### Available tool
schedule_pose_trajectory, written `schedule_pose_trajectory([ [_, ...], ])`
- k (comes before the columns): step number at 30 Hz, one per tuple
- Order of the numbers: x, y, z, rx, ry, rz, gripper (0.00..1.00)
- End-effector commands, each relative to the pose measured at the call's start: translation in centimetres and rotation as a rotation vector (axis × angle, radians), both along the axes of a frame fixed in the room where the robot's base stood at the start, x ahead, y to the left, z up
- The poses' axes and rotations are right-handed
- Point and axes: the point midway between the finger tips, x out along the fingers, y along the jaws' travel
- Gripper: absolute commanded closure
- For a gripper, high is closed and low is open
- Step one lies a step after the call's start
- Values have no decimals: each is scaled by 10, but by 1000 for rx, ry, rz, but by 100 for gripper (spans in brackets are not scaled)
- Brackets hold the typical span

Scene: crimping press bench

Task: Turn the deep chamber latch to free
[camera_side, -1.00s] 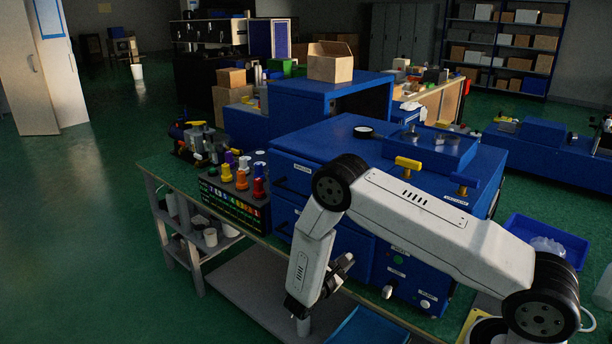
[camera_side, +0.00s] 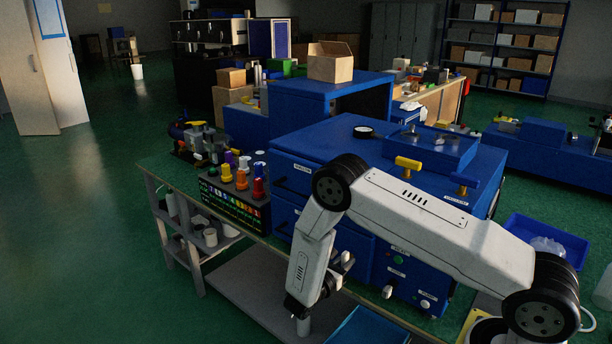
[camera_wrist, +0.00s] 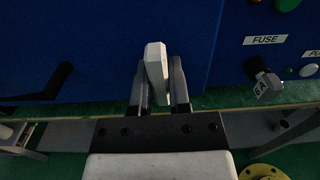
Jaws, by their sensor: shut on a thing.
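The deep chamber latch appears to be the pale grey lever (camera_wrist: 155,72) on the blue front of the press; I read no label on it. In the wrist view it stands nearly upright in the picture, leaning slightly. My gripper (camera_wrist: 160,88) has one dark finger on each side of it and is shut on it. The fingers partly hide its lower part. In the side view my gripper (camera_side: 338,271) is at the front of the blue press (camera_side: 350,150), mostly behind my wrist link, and a light piece shows by its tips.
Right of the latch are a FUSE label (camera_wrist: 265,40), a small 5A knob (camera_wrist: 268,87) and a white button (camera_wrist: 309,70). A dark handle (camera_wrist: 42,85) sticks out to the left. A block of coloured knobs (camera_side: 240,185) stands left of the press.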

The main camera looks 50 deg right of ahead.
Motion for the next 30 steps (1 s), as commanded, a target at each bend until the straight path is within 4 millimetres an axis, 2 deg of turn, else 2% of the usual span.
schedule_pose_trajectory([
  [2,0,0,0,-1,1,0,100],
  [3,0,0,0,-1,0,0,75],
  [5,0,0,0,0,0,0,56],
  [6,0,0,0,0,0,0,43],
  [20,0,4,0,0,-1,1,43],
  [26,0,20,0,0,-1,3,43],
  [30,1,38,0,0,-1,4,43],
])
